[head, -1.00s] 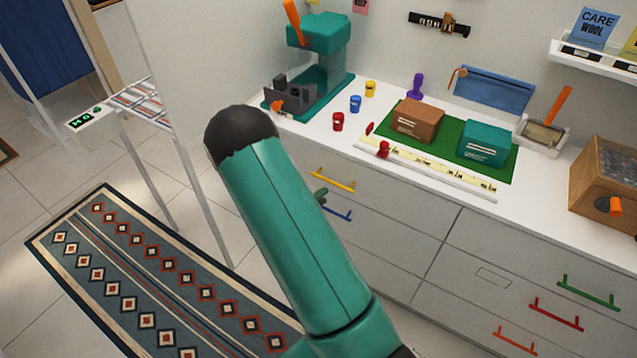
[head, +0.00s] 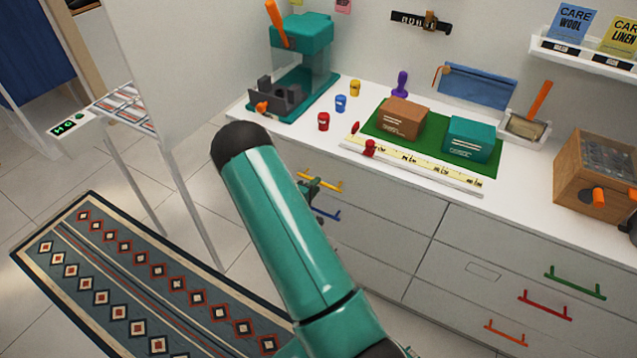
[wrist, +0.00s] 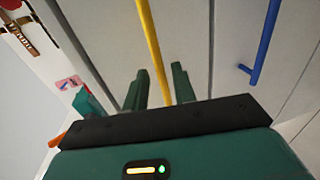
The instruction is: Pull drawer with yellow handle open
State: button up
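The yellow handle (head: 328,184) is on the top left drawer (head: 385,195) of the white unit, and that drawer looks closed. In the wrist view the yellow handle (wrist: 149,35) runs down between the two dark green fingers of my gripper (wrist: 160,88). The fingers are apart, with a visible gap to the left of the handle; the right finger is closer to it. I cannot tell whether either finger touches it. In the head view my gripper (head: 312,188) is at the handle, partly hidden behind my arm.
A blue handle (head: 325,215) sits just below, and it also shows at the right in the wrist view (wrist: 262,45). Green (head: 575,284), red (head: 545,306) and orange (head: 505,334) handles are at lower right. The countertop (head: 300,135) above holds several items. A patterned rug (head: 150,285) lies on the floor.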

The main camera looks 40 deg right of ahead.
jog(key=shift+x, duration=1.65)
grip_shut()
jog(key=shift+a, duration=0.1)
jog(key=f+v, duration=0.2)
jog(key=v, duration=1.2)
jog(key=a+f+v, duration=0.1)
jog(key=f+v, duration=0.2)
jog(key=v, duration=1.1)
jog(key=shift+a+f, duration=0.2)
jog(key=shift+s, duration=0.15)
grip_release()
